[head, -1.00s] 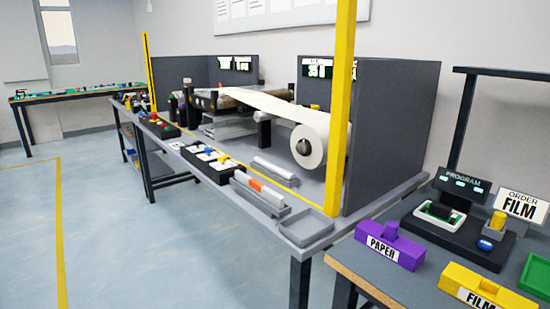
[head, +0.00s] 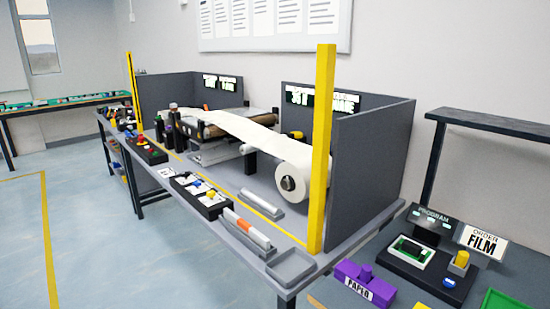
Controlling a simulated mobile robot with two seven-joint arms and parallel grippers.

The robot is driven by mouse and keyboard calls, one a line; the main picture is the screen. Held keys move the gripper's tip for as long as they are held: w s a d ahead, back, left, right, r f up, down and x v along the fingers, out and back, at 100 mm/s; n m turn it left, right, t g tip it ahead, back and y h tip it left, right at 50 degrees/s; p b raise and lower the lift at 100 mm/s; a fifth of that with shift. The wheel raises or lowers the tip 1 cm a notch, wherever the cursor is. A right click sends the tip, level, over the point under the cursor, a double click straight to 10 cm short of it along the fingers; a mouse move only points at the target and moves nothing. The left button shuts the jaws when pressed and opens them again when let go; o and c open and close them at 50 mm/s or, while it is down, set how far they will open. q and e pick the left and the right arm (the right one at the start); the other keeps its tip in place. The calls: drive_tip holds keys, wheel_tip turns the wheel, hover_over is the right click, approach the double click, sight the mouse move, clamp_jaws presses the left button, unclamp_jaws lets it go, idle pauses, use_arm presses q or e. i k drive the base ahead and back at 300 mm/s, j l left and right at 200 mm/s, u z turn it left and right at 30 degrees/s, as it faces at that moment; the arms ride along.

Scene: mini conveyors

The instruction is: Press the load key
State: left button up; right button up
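No key with a readable "load" label shows. A black program station (head: 408,268) stands on the right table, with a lit PROGRAM display (head: 432,219) at its back. On it are a green-and-white framed slot part (head: 411,252), a yellow cylinder (head: 462,258) on a grey block, and a blue button (head: 449,283). A black box with blue, yellow and white keys (head: 200,196) sits on the front edge of the long machine bench. A second box with red, green and yellow buttons (head: 147,150) is farther left. Neither of my grippers is in view.
A white film roll (head: 292,184) feeds the machine behind a yellow post (head: 322,150) and grey panels (head: 371,165). A grey tray (head: 291,267) lies at the bench corner. A purple PAPER block (head: 366,280) and ORDER FILM sign (head: 482,243) are at right. Floor at left is clear.

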sight(449, 283)
drive_tip(key=z, duration=0.4)
drive_tip(key=l+z, duration=0.15)
drive_tip(key=z, duration=0.25)
drive_tip(key=l+z, duration=0.1)
drive_tip(key=z, duration=0.3)
drive_tip(key=k+l, duration=0.05)
